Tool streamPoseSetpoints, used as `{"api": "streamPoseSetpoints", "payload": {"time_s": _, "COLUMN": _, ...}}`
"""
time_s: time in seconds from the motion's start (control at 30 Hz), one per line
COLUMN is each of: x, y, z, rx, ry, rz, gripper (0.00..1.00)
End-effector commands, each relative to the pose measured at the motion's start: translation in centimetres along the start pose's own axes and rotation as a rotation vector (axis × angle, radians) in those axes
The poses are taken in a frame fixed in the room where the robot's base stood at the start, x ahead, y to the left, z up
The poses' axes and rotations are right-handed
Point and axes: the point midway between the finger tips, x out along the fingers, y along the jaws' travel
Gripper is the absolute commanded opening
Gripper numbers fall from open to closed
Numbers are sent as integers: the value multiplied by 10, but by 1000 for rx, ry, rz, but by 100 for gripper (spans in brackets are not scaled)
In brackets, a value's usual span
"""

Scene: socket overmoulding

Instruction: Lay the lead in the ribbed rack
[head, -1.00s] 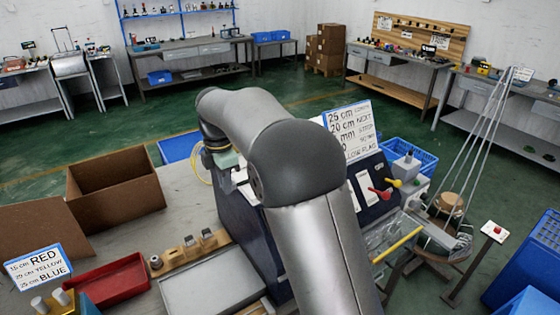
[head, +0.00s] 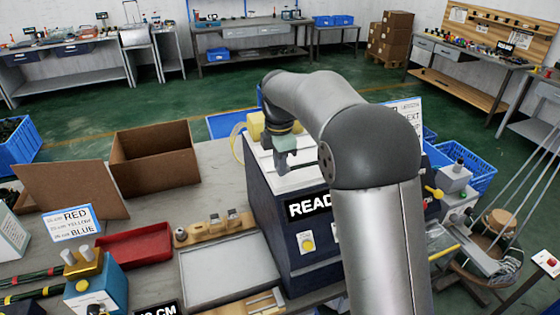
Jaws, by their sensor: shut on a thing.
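My gripper (head: 283,165) points down just above the top of the dark blue machine (head: 268,200), at its back left part. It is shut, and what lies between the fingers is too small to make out. A thin yellow lead (head: 236,143) shows as a loop beside the gripper, over the machine's left edge; its other end is hidden. Dark strips with red, yellow and green parts (head: 30,287) lie at the lower left; I cannot tell whether these belong to the ribbed rack. My arm hides the machine's right part.
A red tray (head: 135,246), a grey tray (head: 228,272) and a wooden block with small fittings (head: 215,230) lie left of the machine. An open cardboard box (head: 153,160) stands behind. A colour and length sign (head: 72,222) stands near a blue and yellow device (head: 95,290).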

Motion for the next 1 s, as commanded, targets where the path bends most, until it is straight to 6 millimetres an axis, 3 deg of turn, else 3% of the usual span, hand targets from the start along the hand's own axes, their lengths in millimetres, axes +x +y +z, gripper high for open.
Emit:
{"api": "streamPoseSetpoints", "payload": {"time_s": 0.2, "x": 18, "y": 0, "z": 0, "rx": 1, "ry": 0, "rz": 1, "gripper": 0}}
{"api": "streamPoseSetpoints", "payload": {"time_s": 0.47, "x": 18, "y": 0, "z": 0, "rx": 1, "ry": 0, "rz": 1, "gripper": 0}}
{"api": "streamPoseSetpoints", "payload": {"time_s": 0.5, "x": 18, "y": 0, "z": 0, "rx": 1, "ry": 0, "rz": 1, "gripper": 23}}
{"api": "streamPoseSetpoints", "payload": {"time_s": 0.57, "x": 18, "y": 0, "z": 0, "rx": 1, "ry": 0, "rz": 1, "gripper": 40}}
{"api": "streamPoseSetpoints", "payload": {"time_s": 0.6, "x": 18, "y": 0, "z": 0, "rx": 1, "ry": 0, "rz": 1, "gripper": 43}}
{"api": "streamPoseSetpoints", "payload": {"time_s": 0.87, "x": 17, "y": 0, "z": 0, "rx": 1, "ry": 0, "rz": 1, "gripper": 43}}
{"api": "streamPoseSetpoints", "payload": {"time_s": 1.0, "x": 6, "y": 1, "z": 0, "rx": 1, "ry": 0, "rz": 3, "gripper": 43}}
